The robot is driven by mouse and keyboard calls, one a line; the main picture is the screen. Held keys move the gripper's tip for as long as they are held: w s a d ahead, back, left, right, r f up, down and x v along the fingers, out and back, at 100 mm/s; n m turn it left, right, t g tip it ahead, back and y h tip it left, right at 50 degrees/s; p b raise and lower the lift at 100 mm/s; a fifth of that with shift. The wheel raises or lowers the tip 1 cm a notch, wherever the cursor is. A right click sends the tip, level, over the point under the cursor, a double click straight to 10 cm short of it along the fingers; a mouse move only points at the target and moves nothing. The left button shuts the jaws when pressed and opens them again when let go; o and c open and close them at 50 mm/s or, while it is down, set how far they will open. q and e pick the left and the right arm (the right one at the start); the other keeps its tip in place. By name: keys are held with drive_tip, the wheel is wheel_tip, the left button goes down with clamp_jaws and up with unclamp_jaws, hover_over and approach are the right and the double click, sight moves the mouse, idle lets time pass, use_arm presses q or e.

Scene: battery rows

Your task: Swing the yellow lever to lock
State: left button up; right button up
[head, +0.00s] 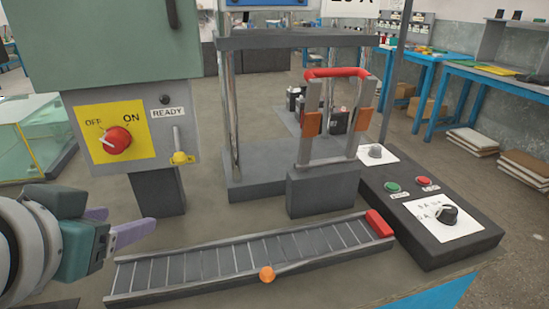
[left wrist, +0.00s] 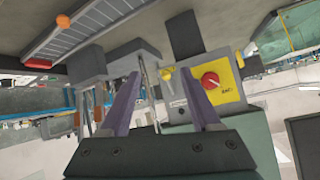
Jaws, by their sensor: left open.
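The yellow lever (head: 180,158) is a small yellow piece at the lower right of the grey control box, below the READY label, with a thin pale rod standing upright above it. In the left wrist view the yellow lever (left wrist: 168,77) shows between and beyond my fingertips. My left gripper (head: 128,223) is at the lower left of the head view, its two purple fingers apart and empty. It is below and to the left of the lever, not touching it. In the left wrist view both fingers of the left gripper (left wrist: 161,76) are spread. My right gripper is not in view.
A red OFF/ON knob (head: 117,140) on a yellow plate is left of the lever. A ribbed conveyor (head: 240,256) with an orange ball (head: 267,274) lies in front. A red-handled frame (head: 336,72) and a black button panel (head: 430,215) stand to the right.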

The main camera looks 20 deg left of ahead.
sight(178, 161)
use_arm(q)
drive_tip(key=w+a+f+t+y+b, duration=0.1)
drive_tip(key=w+t+b, duration=0.1)
drive_tip(key=w+b, duration=0.2)
drive_tip(key=w+a+f+t+b, duration=0.2)
drive_tip(key=w+b, duration=0.3)
drive_tip(key=w, duration=0.3)
drive_tip(key=w+a+f+t+y+b, duration=0.1)
drive_tip(key=w+a+t+b, duration=0.1)
drive_tip(key=w+b, duration=0.3)
drive_tip(key=shift+w+a+f+t+y, duration=0.1)
drive_tip(key=shift+w+t+y, duration=0.1)
drive_tip(key=shift+w, duration=0.25)
drive_tip(key=shift+w+a+f+t+y, duration=0.1)
drive_tip(key=shift+w+t, duration=0.1)
drive_tip(key=shift+w, duration=0.2)
drive_tip(key=shift+c, duration=0.2)
clamp_jaws()
